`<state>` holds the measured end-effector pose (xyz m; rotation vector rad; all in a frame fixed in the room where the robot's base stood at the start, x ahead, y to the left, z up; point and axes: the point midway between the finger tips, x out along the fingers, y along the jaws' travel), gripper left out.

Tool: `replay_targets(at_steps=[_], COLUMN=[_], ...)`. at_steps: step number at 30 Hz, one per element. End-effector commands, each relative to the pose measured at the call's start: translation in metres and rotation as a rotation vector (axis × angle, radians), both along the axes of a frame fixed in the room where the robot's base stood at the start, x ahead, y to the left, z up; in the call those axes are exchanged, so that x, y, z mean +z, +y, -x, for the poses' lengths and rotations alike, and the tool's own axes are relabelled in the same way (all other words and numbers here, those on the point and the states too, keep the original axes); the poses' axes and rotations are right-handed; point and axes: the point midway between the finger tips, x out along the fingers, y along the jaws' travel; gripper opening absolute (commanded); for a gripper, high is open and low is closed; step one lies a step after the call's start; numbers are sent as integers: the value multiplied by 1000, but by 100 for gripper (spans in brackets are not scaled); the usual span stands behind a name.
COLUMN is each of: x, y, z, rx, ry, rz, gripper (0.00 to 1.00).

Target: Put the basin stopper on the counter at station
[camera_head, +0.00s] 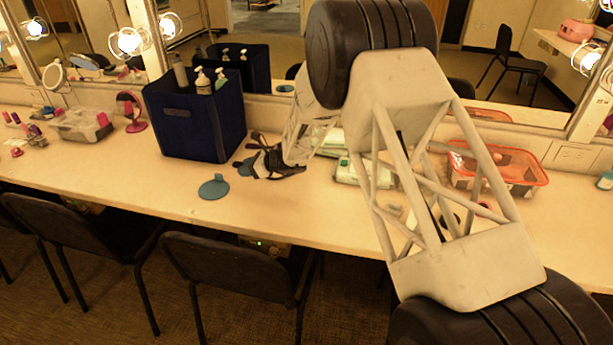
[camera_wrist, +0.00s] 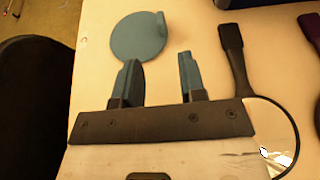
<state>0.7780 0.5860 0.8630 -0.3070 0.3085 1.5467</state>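The basin stopper (camera_head: 214,187) is a flat blue-grey disc with a small upright tab, lying on the counter (camera_head: 130,171) near its front edge. In the wrist view the stopper (camera_wrist: 138,37) lies just beyond my fingertips, with its tab at the right. My gripper (camera_wrist: 157,60) is open, with two blue-tipped fingers apart and nothing between them. In the head view my gripper (camera_head: 258,163) is right of the stopper, low over the counter. My arm hides part of the counter.
A black-handled round hand mirror (camera_wrist: 233,50) lies right of my gripper. A dark blue bin (camera_head: 195,125) with bottles stands behind the stopper. A clear orange-rimmed tub (camera_head: 497,168) is at the right. Black chairs (camera_head: 235,265) stand along the front edge.

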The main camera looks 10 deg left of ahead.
Motion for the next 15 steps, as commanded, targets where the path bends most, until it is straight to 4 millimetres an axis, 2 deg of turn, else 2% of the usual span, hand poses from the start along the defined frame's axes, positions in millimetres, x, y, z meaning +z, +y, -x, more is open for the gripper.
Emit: replay_targets(at_steps=[8,11,15], x=[1,7,24], y=[-1,-5,-20], z=[0,1,4], rx=[1,9,33], ry=[-3,-14,-52], rz=[1,6,22], gripper=[38,38,38])
